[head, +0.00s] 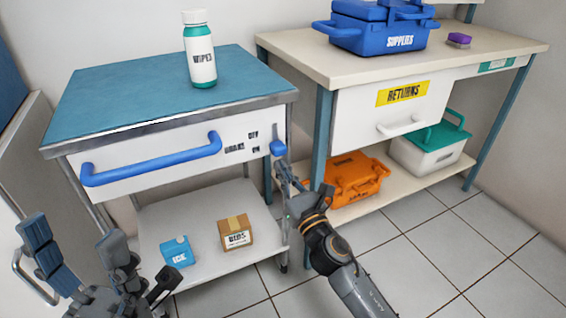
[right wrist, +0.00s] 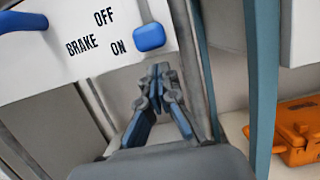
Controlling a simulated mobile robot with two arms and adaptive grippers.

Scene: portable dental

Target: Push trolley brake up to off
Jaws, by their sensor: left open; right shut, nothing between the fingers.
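The trolley (head: 130,95) has a blue top and a white front panel marked BRAKE, OFF and ON. Its brake lever, with a blue knob (head: 278,147), is at the panel's right end. In the right wrist view the knob (right wrist: 149,37) hangs low, beside the ON label and below OFF. My right gripper (head: 283,170) is shut and empty, just below the knob. Its fingertips (right wrist: 160,72) point up toward the knob; a small gap seems to show between them. My left gripper (head: 75,240) is open and empty at the lower left, away from the brake.
A blue drawer handle (head: 150,160) sticks out of the trolley front. A wipes bottle (head: 200,52) stands on top; two small boxes sit on the lower shelf. To the right, a bench (head: 290,45) bears a supplies case (head: 375,28); an orange case (head: 350,178) sits below. The floor in front is clear.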

